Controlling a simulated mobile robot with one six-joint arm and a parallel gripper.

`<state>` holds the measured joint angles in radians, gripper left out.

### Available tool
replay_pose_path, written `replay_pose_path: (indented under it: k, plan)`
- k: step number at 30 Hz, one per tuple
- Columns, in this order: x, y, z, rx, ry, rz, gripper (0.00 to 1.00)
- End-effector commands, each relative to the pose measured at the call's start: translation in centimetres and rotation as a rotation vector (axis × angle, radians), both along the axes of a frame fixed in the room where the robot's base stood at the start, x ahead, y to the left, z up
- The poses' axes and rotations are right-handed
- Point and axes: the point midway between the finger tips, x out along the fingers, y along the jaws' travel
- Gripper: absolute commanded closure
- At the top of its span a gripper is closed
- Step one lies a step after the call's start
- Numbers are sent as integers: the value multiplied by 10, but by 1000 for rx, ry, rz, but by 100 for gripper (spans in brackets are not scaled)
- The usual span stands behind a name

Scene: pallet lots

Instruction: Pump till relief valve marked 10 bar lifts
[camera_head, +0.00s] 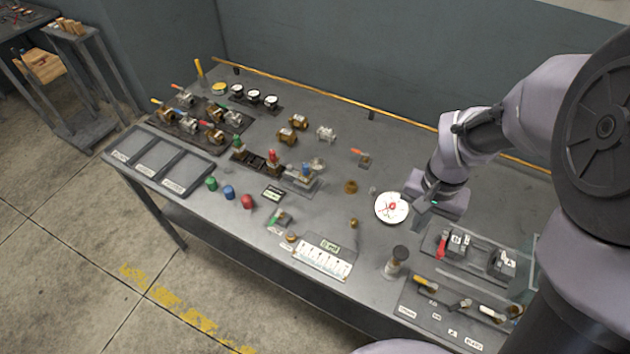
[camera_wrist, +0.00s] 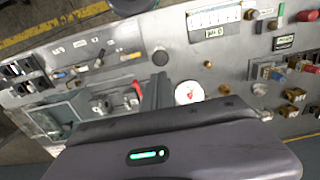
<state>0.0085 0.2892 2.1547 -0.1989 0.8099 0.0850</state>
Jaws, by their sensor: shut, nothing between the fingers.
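My gripper (camera_head: 424,214) is shut and empty, just right of a white round dial (camera_head: 391,208) with red marks. The dial also shows in the wrist view (camera_wrist: 188,93), beside the dark fingers. Valve-like fittings with green (camera_head: 238,144), red (camera_head: 272,157) and blue (camera_head: 305,171) tops stand in a row left of the dial. I cannot read a 10 bar mark on any of them. A dark-topped cylinder (camera_head: 396,262) stands near the front edge; I cannot tell whether it is the pump. A panel with several levers (camera_head: 455,305) lies at the front right.
A three-compartment tray (camera_head: 150,160) sits at the left edge. Green, blue and red caps (camera_head: 229,192) stand near the front edge. Brass fittings (camera_head: 290,128) and small gauges (camera_head: 254,96) stand behind. A white chart (camera_head: 323,258) lies in front of the dial.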

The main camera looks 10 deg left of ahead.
Motion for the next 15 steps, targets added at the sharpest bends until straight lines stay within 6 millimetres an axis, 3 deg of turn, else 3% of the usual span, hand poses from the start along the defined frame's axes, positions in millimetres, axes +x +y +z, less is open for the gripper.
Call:
replay_pose_path:
  k: [1, 4, 11, 15]
  plan:
    - [0, 2, 14, -5, -13, 2, 100]
    - [-3, 4, 26, -13, -11, 0, 100]
    - [-3, 4, 25, -14, -9, 0, 100]
    - [-4, 4, 10, -14, -7, 0, 100]
